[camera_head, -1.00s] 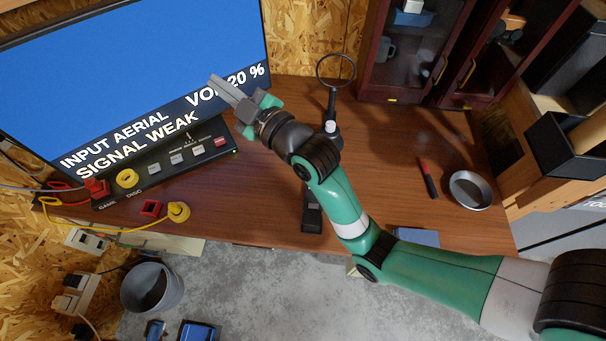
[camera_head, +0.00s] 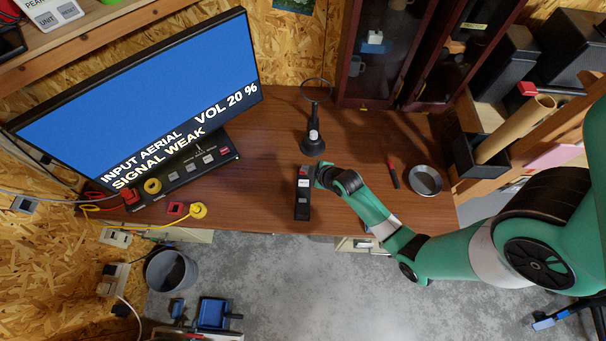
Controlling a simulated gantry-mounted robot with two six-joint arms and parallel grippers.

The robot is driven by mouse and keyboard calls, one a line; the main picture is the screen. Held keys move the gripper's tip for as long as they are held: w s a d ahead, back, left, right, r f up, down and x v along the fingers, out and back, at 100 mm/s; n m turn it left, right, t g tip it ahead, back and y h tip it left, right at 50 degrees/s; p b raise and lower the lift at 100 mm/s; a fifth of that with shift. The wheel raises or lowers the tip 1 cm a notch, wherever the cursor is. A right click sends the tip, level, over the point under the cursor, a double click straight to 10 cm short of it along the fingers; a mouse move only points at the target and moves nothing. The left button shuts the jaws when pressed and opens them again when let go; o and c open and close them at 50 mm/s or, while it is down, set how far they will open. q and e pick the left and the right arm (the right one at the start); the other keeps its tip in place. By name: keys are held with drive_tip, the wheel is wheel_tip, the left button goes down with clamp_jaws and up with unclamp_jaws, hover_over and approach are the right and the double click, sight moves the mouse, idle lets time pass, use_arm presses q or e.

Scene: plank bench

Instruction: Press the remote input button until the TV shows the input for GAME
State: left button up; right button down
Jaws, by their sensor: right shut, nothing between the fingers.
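My right gripper (camera_head: 306,173) is shut and empty, over the far end of the remote. It partly hides that end, and I cannot tell whether the fingertips touch a button. My left gripper is not in view.
A switch box (camera_head: 192,168) with plugs and cables stands below the TV. A magnifier stand (camera_head: 312,140) is just behind the remote. A red-handled tool (camera_head: 393,173) and a round metal dish (camera_head: 425,180) lie to the right. The bench between switch box and remote is clear.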

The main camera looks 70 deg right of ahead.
drive_tip(key=shift+f, duration=0.1)
drive_tip(key=b, duration=0.7)
hover_over(307, 184)
wheel_tip(307, 184, down, 7)
drive_tip(key=shift+w+a, duration=0.1)
drive_tip(key=shift+f+b, duration=0.65)
drive_tip(key=shift+f, duration=0.2)
idle(0.9)
drive_tip(key=shift+f+b, duration=0.3)
drive_tip(key=shift+f, duration=0.1)
drive_tip(key=shift+f+b, duration=0.35)
drive_tip(key=shift+f, duration=0.15)
idle(0.5)
drive_tip(key=shift+r, duration=0.15)
drive_tip(key=shift+r+p, duration=0.75)
drive_tip(key=shift+p, duration=0.2)
